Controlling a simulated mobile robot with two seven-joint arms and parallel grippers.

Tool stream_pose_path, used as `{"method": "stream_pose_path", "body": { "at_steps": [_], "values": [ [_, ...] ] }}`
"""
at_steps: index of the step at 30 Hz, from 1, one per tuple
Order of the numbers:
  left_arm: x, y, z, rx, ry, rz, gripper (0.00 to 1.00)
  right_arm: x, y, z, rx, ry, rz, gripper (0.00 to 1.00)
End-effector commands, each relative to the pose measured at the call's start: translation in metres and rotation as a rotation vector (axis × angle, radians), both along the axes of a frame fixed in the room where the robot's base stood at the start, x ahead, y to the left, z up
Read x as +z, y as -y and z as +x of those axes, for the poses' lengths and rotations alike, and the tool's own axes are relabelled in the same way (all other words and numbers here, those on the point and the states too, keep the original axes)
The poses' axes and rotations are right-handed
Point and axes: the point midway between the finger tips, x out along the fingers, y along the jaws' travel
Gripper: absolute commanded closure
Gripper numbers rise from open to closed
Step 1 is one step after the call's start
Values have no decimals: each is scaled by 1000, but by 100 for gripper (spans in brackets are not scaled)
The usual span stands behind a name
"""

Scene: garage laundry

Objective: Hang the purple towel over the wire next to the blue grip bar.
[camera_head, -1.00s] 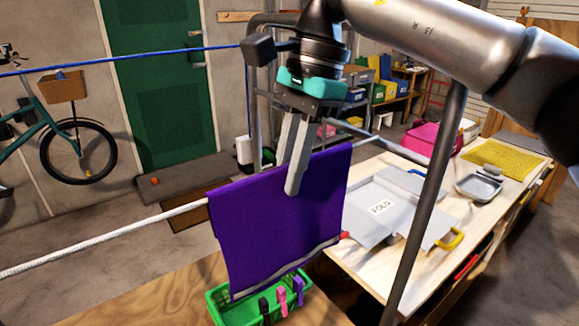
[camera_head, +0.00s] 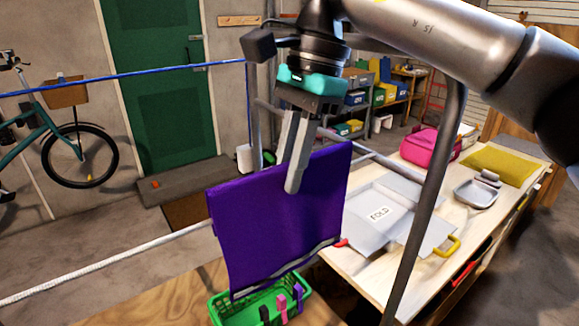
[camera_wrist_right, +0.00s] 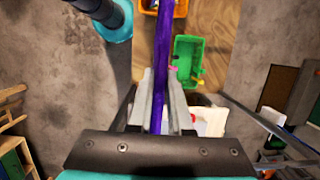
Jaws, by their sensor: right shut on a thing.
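The purple towel (camera_head: 275,215) hangs as a flat sheet from my right gripper (camera_head: 293,185), whose jaws are shut on its upper edge. In the right wrist view the towel (camera_wrist_right: 163,80) is a thin purple strip between the fingers. A blue line (camera_head: 130,75) runs across the upper left to a grey post. I cannot make out a blue grip bar for certain. My left gripper is not in view.
A green basket (camera_head: 222,306) with clothes pegs stands just below the towel. A wooden table (camera_head: 365,255) with a FOLD-labelled grey board (camera_head: 385,218) is at right. Dark posts and bars (camera_head: 425,215) of a frame stand close to the arm.

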Motion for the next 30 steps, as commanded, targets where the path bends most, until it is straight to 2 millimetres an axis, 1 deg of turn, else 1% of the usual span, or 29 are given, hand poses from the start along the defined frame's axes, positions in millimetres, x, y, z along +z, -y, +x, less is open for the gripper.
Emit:
{"method": "stream_pose_path", "body": {
  "at_steps": [1,21,24,30],
  "values": [
    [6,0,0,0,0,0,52,7,0,0,0,1,1,100],
    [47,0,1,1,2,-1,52,54,-1,1,-1,3,4,100],
    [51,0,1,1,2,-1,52,59,-1,1,-1,4,4,100],
    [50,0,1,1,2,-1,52,58,-1,1,-2,5,5,100]
  ]
}}
